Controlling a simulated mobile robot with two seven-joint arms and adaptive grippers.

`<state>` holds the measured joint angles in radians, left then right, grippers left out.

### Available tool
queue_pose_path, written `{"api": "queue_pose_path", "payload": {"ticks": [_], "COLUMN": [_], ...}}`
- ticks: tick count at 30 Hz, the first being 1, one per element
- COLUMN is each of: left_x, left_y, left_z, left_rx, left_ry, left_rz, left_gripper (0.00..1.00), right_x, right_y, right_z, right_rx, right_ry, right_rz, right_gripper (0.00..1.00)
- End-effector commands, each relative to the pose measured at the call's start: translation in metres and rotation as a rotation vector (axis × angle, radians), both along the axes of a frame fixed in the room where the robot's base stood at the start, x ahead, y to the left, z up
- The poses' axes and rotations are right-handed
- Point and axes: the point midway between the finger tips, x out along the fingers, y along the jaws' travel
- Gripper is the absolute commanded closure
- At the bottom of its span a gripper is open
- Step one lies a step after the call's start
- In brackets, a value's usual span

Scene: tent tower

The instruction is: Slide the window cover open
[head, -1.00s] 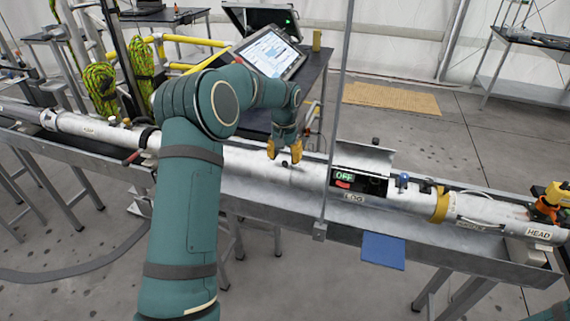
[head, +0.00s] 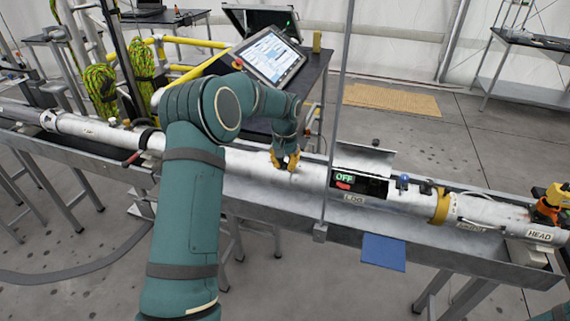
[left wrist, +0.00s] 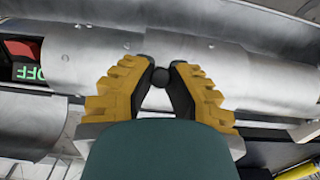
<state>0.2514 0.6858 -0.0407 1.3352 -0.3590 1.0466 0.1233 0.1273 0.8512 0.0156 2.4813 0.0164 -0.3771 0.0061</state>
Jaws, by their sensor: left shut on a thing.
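The silver tube (head: 240,165) lies in a long metal trough. A dark window opening (head: 375,186) in the tube shows a green OFF sign and a red part; they also show at the left of the left wrist view (left wrist: 25,60). My left gripper (head: 285,163) is on the tube, left of this opening. In the left wrist view, the gripper (left wrist: 160,74) has its black fingertips shut on a small round black knob (left wrist: 160,77) on the silver cover (left wrist: 240,75). In the head view the fingers hide the knob. My right gripper is not in view.
A raised curved flap (head: 362,158) stands behind the opening. A thin upright pole (head: 340,90) rises in front of the tube between my gripper and the opening. A blue plate (head: 383,251) sits at the trough's front. A table with a tablet (head: 268,58) stands behind.

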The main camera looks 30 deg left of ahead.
Motion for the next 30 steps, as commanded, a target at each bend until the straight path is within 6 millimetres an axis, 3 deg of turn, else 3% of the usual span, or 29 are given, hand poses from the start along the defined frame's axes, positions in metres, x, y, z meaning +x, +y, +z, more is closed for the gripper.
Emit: {"api": "queue_pose_path", "payload": {"ticks": [5, 12, 16, 21, 29, 30], "left_x": [-0.006, -0.022, -0.028, -0.031, -0.031, -0.031], "left_y": [0.020, 0.086, 0.110, 0.122, 0.122, 0.122], "left_z": [0.000, 0.000, -0.001, -0.002, -0.003, -0.003], "left_rx": [0.001, 0.001, 0.000, -0.001, -0.002, -0.002], "left_ry": [0.005, 0.007, 0.006, 0.007, 0.008, 0.008], "left_rz": [0.005, 0.007, 0.005, 0.000, 0.000, 0.000], "left_gripper": [1.00, 1.00, 1.00, 1.00, 1.00, 0.74], "right_x": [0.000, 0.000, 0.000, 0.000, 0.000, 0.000], "right_y": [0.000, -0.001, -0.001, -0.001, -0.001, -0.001], "right_z": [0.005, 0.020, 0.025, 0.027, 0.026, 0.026], "right_rx": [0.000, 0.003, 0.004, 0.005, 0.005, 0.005], "right_ry": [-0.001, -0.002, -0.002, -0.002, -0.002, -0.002], "right_rz": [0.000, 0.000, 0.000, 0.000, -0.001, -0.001], "right_gripper": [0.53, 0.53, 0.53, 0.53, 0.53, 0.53]}}
